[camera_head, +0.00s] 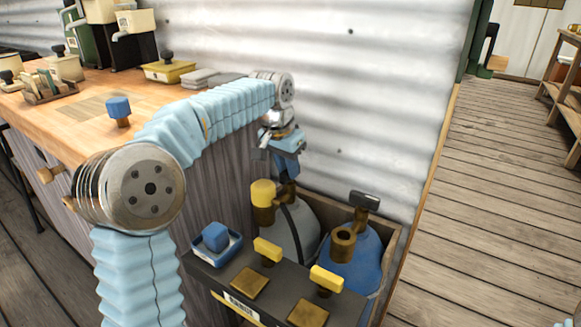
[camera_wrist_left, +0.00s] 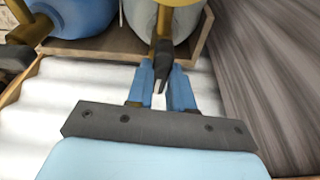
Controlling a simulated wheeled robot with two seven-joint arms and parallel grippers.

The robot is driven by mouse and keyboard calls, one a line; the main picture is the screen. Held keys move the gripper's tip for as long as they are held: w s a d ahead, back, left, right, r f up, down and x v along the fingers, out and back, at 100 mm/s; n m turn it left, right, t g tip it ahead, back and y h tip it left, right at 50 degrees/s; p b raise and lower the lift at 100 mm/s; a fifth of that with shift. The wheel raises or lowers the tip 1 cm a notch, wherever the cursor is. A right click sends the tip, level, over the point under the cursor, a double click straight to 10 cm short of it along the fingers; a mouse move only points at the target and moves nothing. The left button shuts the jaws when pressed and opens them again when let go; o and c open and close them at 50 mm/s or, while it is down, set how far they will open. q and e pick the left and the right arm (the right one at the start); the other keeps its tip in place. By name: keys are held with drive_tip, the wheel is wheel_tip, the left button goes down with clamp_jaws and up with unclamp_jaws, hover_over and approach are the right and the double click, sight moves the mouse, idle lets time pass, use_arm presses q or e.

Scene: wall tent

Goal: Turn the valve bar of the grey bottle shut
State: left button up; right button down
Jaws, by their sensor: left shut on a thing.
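The grey bottle (camera_head: 297,232) stands in a wooden crate against the corrugated wall, with a brass valve and a yellow cap (camera_head: 263,193). It also shows at the top of the left wrist view (camera_wrist_left: 186,24). My left gripper (camera_head: 287,172) is over its valve, pointing down. In the left wrist view, the blue fingers (camera_wrist_left: 161,76) are shut on the dark valve bar (camera_wrist_left: 162,52), one finger on each side. In the head view the gripper hides the bar.
A blue bottle (camera_head: 352,265) with its own dark bar (camera_head: 365,200) stands beside the grey one in the crate (camera_head: 392,250). A dark panel (camera_head: 225,275) with yellow handles is in front. The wooden counter (camera_head: 85,100) is to the left. Plank floor (camera_head: 490,200) is clear at right.

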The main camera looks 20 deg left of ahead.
use_arm(q)
drive_tip(key=shift+a+r+m+p, duration=0.1)
drive_tip(key=shift+r+m+p, duration=0.15)
drive_tip(key=shift+m+p, duration=0.3)
drive_tip(key=shift+f+m, duration=0.1)
drive_tip(key=shift+m, duration=0.35)
drive_tip(key=shift+f+h, duration=0.15)
drive_tip(key=shift+h, duration=0.15)
drive_tip(key=shift+r+m+p, duration=0.3)
drive_tip(key=shift+m+p, duration=0.65)
drive_tip(key=shift+m, duration=0.05)
drive_tip(key=shift+w+a+f+m+g+h+p, duration=0.1)
drive_tip(key=shift+m+g+h+p, duration=0.2)
drive_tip(key=shift+m, duration=0.2)
drive_tip(key=shift+f+m, duration=0.2)
drive_tip(key=shift+m, duration=0.2)
drive_tip(key=shift+r+m+p, duration=0.25)
drive_tip(key=shift+m+p, duration=0.15)
drive_tip(key=shift+p, duration=0.25)
drive_tip(key=shift+w+f+m, duration=0.1)
drive_tip(key=shift+f+m, duration=0.1)
drive_tip(key=shift+m, duration=0.4)
drive_tip(key=shift+m+g+h, duration=0.3)
drive_tip(key=shift+m+g, duration=0.1)
drive_tip(key=shift+m, duration=0.2)
drive_tip(key=o, duration=0.8)
drive_tip(key=shift+c, duration=0.2)
